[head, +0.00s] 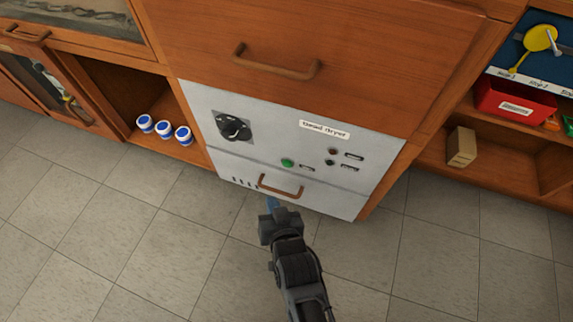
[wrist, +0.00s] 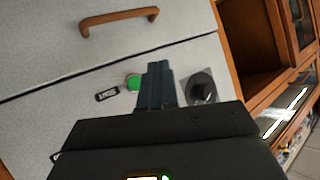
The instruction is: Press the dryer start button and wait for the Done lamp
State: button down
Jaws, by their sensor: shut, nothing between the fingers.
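The dryer's white front panel (head: 275,130) carries a round green start button (head: 288,162). In the wrist view the green button (wrist: 133,82) sits beside a black "START" label (wrist: 107,93). Two small round lamps, an upper one (head: 333,151) and a lower one (head: 330,163), look dark and unlit. Their black labels are too small to read, so I cannot tell which is Done. My gripper (head: 271,202) is shut and empty, below and slightly left of the button in the head view. Its blue fingers (wrist: 158,66) appear just right of the button in the wrist view, seemingly apart from it.
A black knob (head: 233,126) is left on the panel. A drawer handle (head: 281,186) lies below the button, close to my fingers. White-and-blue jars (head: 164,129) stand in the left cubby. A cardboard box (head: 461,147) and red bin (head: 514,103) are right. The tiled floor is clear.

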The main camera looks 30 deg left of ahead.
aim_at(287, 164)
jog(key=w+a+b, duration=0.1)
jog(key=w+b, duration=0.4)
jog(key=w, duration=0.3)
jog(key=shift+a, duration=0.4)
jog(key=shift+w, duration=0.1)
dwell(1.6)
jog(key=shift+w+a, duration=0.15)
jog(key=shift+w, duration=0.1)
jog(key=shift+w+a+b, duration=0.1)
jog(key=shift+w+b, duration=0.35)
jog(key=shift+b, duration=0.1)
dwell(0.9)
jog(key=shift+s, duration=0.1)
jog(key=shift+s+d+p, duration=0.2)
jog(key=shift+s+p, duration=0.4)
jog(key=shift+s, duration=0.15)
jog(key=shift+s, duration=0.15)
